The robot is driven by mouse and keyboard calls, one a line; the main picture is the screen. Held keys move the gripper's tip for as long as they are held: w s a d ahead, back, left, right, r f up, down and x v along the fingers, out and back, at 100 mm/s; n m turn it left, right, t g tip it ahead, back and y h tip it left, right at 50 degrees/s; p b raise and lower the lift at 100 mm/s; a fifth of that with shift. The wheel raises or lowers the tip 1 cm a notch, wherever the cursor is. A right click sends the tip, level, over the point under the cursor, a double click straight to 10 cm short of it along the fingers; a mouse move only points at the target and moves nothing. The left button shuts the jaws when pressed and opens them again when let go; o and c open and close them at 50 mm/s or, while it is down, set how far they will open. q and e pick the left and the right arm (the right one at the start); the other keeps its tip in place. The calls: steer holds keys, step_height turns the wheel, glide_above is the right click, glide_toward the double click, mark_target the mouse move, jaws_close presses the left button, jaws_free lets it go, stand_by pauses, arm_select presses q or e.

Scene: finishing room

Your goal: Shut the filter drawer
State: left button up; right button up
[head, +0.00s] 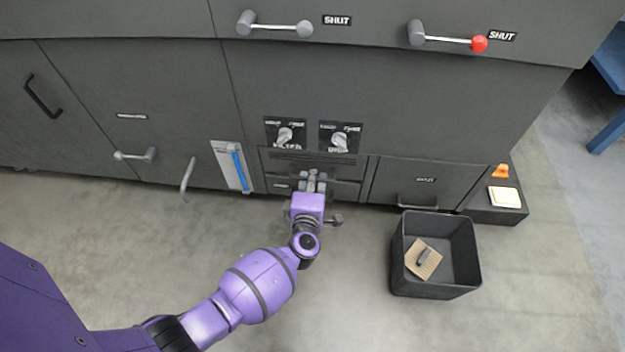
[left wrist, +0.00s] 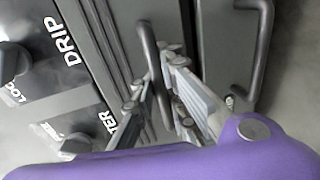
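The drawer front (head: 345,188) that my left gripper (head: 312,178) reaches is low in the dark cabinet, under two knobs. The left knob (head: 285,136) is on a plate that seems to read FILTER; the right one (head: 339,142) is on a DRIP plate. In the left wrist view, a bar handle (left wrist: 146,45) runs between my left gripper's fingers (left wrist: 160,75). The fingers are close on both sides of it; whether they press on it is unclear. My gripper hides much of the drawer, so how far it stands out cannot be told. My right gripper is out of view.
An open dark bin (head: 405,262) holding a tan block stands on the floor at right. A drawer marked SHUT (head: 425,180) is behind it. A low dark box (head: 490,214) stands beside. A lever handle (head: 187,178) sticks out at left. Floor at front right is clear.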

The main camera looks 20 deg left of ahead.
arm_select(q)
steer(key=o, duration=0.4)
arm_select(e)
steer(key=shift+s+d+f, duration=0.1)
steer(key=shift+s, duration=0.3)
arm_select(q)
steer(key=shift+s, duration=0.1)
steer(key=v, duration=0.7)
steer(key=shift+s, duration=0.2)
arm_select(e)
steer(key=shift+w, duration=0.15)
arm_select(q)
steer(key=shift+d, duration=0.1)
